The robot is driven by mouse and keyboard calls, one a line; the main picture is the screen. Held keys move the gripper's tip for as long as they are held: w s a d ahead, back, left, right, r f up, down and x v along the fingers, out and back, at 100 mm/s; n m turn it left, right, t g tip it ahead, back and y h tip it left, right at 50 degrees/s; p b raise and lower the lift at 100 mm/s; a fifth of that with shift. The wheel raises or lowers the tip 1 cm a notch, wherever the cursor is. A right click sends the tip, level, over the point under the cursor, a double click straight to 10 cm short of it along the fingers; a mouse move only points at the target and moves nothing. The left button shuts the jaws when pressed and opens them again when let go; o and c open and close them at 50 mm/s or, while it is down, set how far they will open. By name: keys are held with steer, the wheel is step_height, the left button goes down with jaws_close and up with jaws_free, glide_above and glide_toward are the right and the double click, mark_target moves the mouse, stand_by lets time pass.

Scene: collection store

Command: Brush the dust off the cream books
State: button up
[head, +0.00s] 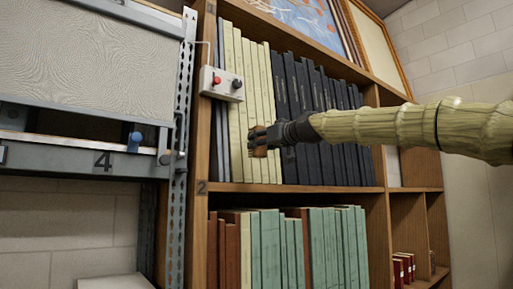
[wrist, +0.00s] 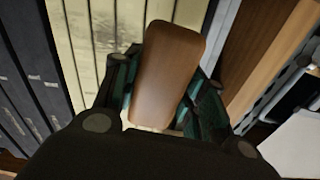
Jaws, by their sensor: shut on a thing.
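The cream books (head: 247,75) stand upright in a row on the upper shelf in the head view, between thin grey books on the left and dark books on the right. Their pale spines, with small brownish marks, also show in the wrist view (wrist: 85,40). My gripper (head: 271,138) is in front of the cream spines, about mid-height. It is shut on a brown wooden brush (wrist: 168,75), whose smooth back faces the wrist camera. The brush's bristles are hidden, and I cannot tell whether they touch the spines.
Dark books (head: 310,100) fill the shelf to the right. A control box (head: 222,83) with a red and a dark button sits on the wooden upright at left. Green books (head: 270,245) stand below. A grey metal rack (head: 180,150) is at the left.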

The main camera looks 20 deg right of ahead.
steer(key=shift+s, duration=0.15)
steer(key=b+v, duration=0.1)
steer(key=v, duration=0.2)
steer(key=shift+d, duration=0.1)
stand_by(0.5)
stand_by(0.4)
steer(key=shift+f+p+x, duration=0.15)
steer(key=shift+p+x, duration=0.65)
steer(key=shift+x, duration=0.95)
steer(key=shift+f+p+x, duration=0.15)
steer(key=shift+p+x, duration=0.6)
steer(key=shift+x, duration=1.05)
steer(key=shift+p+x, duration=0.6)
steer(key=shift+x, duration=0.4)
steer(key=shift+d, duration=0.1)
